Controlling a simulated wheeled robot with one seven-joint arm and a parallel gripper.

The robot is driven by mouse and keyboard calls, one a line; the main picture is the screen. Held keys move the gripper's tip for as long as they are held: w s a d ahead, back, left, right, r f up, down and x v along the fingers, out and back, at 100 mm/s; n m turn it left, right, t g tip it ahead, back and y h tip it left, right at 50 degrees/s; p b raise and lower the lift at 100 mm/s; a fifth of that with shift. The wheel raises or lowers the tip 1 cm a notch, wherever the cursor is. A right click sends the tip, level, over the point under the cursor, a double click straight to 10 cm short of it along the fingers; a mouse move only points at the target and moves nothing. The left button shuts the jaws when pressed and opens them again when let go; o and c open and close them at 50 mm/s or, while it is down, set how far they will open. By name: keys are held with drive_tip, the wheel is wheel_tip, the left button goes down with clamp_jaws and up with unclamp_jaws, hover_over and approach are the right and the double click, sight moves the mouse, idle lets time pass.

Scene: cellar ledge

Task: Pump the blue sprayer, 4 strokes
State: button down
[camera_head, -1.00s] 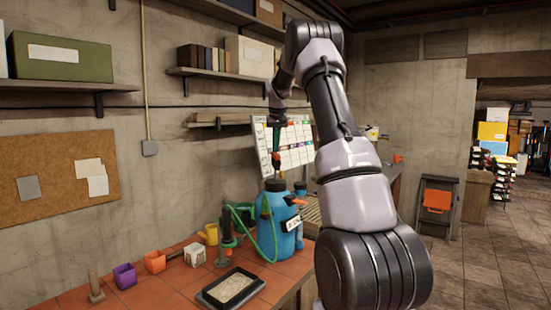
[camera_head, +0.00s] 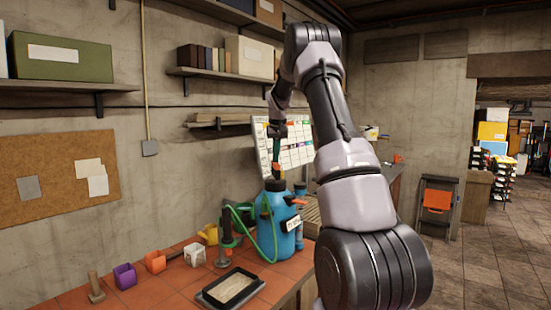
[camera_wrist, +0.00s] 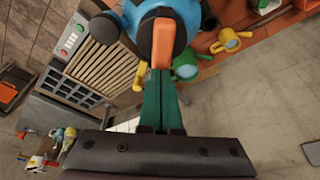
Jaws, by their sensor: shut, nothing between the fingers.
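The blue sprayer (camera_head: 283,238) stands upright on the tiled bench in the head view, with a dark cap and a green hose in front. Its orange pump handle (camera_head: 276,169) sits just above the cap; in the wrist view the orange handle (camera_wrist: 163,42) is in front of the blue tank. My gripper (camera_head: 276,160) is above the handle, pointing down. In the wrist view, its green fingers (camera_wrist: 160,74) are together with nothing between them, their tips at the handle. They seem to touch it, but the exact contact is hard to see.
A calendar board (camera_head: 296,147) stands behind. Shelves (camera_head: 220,74) line the wall.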

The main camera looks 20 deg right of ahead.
drive_tip(key=shift+f, duration=0.55)
drive_tip(key=shift+r, duration=2.6)
